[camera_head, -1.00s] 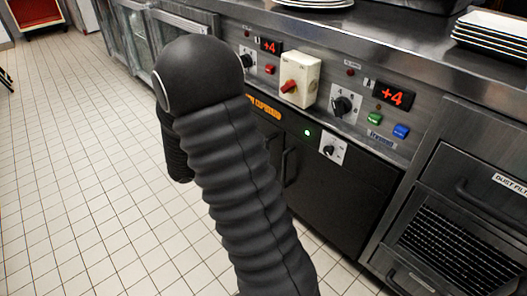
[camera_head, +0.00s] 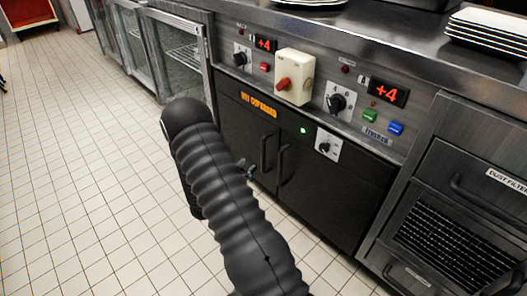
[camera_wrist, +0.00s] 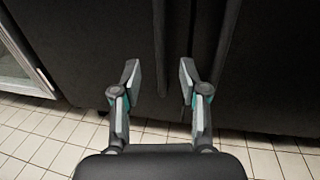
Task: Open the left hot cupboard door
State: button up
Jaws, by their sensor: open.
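The hot cupboard has two dark doors below an orange label; the left door (camera_head: 236,122) and the right door (camera_head: 325,190) are both shut. The left handle (camera_head: 263,153) and right handle (camera_head: 282,165) are upright dark bars near the middle seam. In the wrist view, my gripper (camera_wrist: 160,76) is open, with one fingertip on each side of the left handle (camera_wrist: 160,40). Both fingers look apart from the handle. The right handle (camera_wrist: 228,40) is outside the right finger. In the head view, my arm hides most of the gripper; a fingertip shows near the left handle's lower end.
Control knobs, red displays and a cream switch box (camera_head: 294,78) line the panel above the doors. A glass-doored fridge (camera_head: 178,55) stands to the left, a dust filter unit (camera_head: 455,215) to the right. Plates (camera_head: 490,30) sit on the counter. The tiled floor (camera_head: 80,190) is clear.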

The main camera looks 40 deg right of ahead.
jog(key=x, duration=1)
jog(key=shift+d+p, duration=0.4)
